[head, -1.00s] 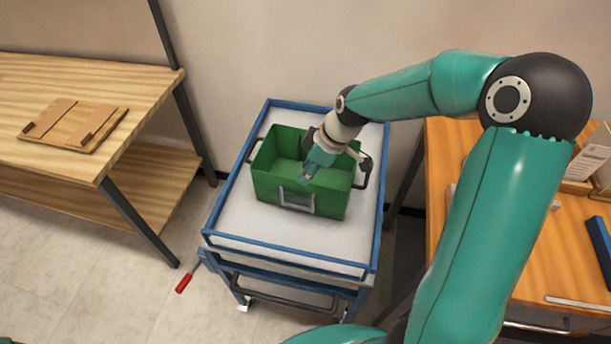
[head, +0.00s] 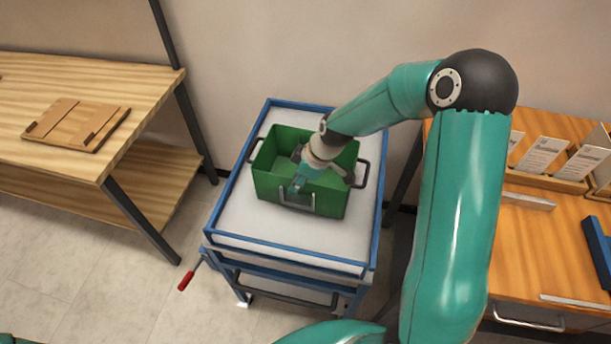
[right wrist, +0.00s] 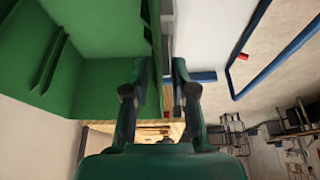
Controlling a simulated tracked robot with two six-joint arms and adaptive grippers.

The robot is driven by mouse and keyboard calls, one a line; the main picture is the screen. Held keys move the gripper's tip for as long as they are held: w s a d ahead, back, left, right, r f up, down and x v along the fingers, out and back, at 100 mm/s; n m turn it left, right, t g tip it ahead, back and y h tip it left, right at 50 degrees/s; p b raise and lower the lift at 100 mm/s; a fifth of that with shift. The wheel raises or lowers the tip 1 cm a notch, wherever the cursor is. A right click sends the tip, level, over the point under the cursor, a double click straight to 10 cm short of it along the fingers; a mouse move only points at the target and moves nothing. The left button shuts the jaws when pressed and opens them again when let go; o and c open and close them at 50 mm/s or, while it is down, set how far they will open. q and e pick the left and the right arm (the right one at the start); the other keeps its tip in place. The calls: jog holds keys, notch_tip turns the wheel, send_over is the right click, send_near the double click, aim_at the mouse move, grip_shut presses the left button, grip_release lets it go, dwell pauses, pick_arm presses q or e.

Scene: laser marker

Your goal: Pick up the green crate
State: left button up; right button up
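My right gripper (head: 297,189) reaches down at the near wall, close to this handle. In the right wrist view the crate (right wrist: 100,90) fills the upper left. The two fingers of the right gripper (right wrist: 160,70) are apart there, with the crate's edge and a grey strip showing in line with the gap. Whether they touch the wall I cannot tell. My left gripper is not in view.
The cart (head: 225,228) has a raised blue rail around its top. A wooden desk (head: 540,250) with card holders stands at right. A red-handled tool (head: 187,281) shows beside the cart.

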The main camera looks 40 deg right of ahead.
grip_shut()
jog(key=shift+w+r, duration=0.1)
jog(key=shift+r, duration=0.05)
